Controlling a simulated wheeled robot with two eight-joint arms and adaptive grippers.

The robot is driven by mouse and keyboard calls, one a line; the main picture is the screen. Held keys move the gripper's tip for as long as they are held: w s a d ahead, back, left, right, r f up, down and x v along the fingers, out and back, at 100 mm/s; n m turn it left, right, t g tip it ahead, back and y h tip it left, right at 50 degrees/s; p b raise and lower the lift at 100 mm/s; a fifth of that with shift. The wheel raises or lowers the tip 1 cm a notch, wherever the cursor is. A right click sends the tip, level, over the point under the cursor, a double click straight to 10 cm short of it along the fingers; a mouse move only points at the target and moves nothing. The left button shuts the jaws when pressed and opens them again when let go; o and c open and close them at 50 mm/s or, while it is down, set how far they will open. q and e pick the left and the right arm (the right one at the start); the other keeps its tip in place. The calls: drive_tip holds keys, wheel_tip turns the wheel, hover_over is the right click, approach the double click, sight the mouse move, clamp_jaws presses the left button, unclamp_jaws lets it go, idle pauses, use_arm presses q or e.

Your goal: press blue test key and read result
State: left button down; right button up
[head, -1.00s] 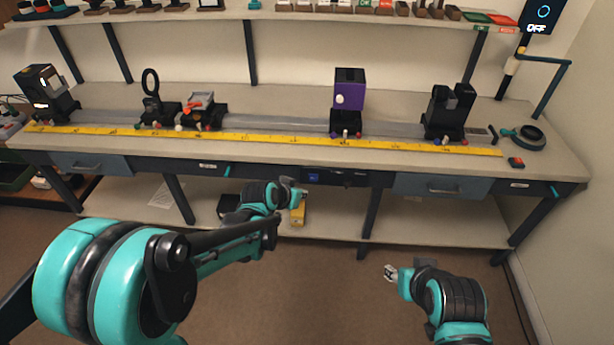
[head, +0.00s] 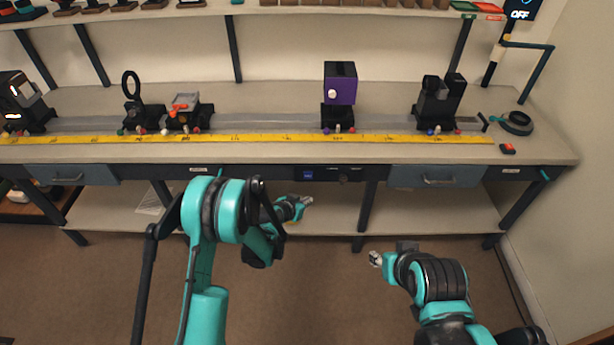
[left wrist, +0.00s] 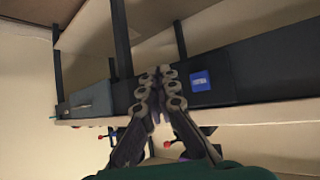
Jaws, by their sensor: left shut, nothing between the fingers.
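The blue key (head: 308,174) is on the dark front panel under the bench top, left of a small dark knob. It also shows in the left wrist view as a blue square with pale lettering (left wrist: 199,81). My left gripper (head: 308,200) is shut and empty, just below the key in the head view and apart from it in the picture. In the left wrist view its closed fingers (left wrist: 154,95) lie left of the key. My right gripper (head: 375,258) hangs low in front of the bench, empty-looking; its finger opening is too small to judge. A display (head: 521,14) at top right reads OFF.
The bench (head: 270,97) carries a rail with a yellow ruler (head: 250,138), a purple block (head: 340,84) on a mount and several black optical mounts. Drawers (head: 435,176) flank the panel. A lower shelf (head: 440,213) runs beneath. The floor in front is open.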

use_arm(q)
approach(311, 179)
drive_tip(key=shift+s+d+f+x, duration=0.1)
drive_tip(key=shift+s+x, duration=0.05)
drive_tip(key=shift+x, duration=0.7)
drive_tip(key=shift+s+d+f+x, duration=0.1)
drive_tip(key=shift+x, duration=0.75)
drive_tip(key=shift+s+f+x, duration=0.1)
drive_tip(key=shift+s+x, duration=0.05)
drive_tip(key=shift+x, duration=0.7)
drive_tip(key=shift+w, duration=0.2)
drive_tip(key=shift+w, duration=0.25)
drive_tip(key=shift+w, duration=0.4)
drive_tip(key=shift+s, duration=0.1)
idle(0.3)
drive_tip(key=shift+s, duration=0.75)
drive_tip(key=shift+s, duration=2.5)
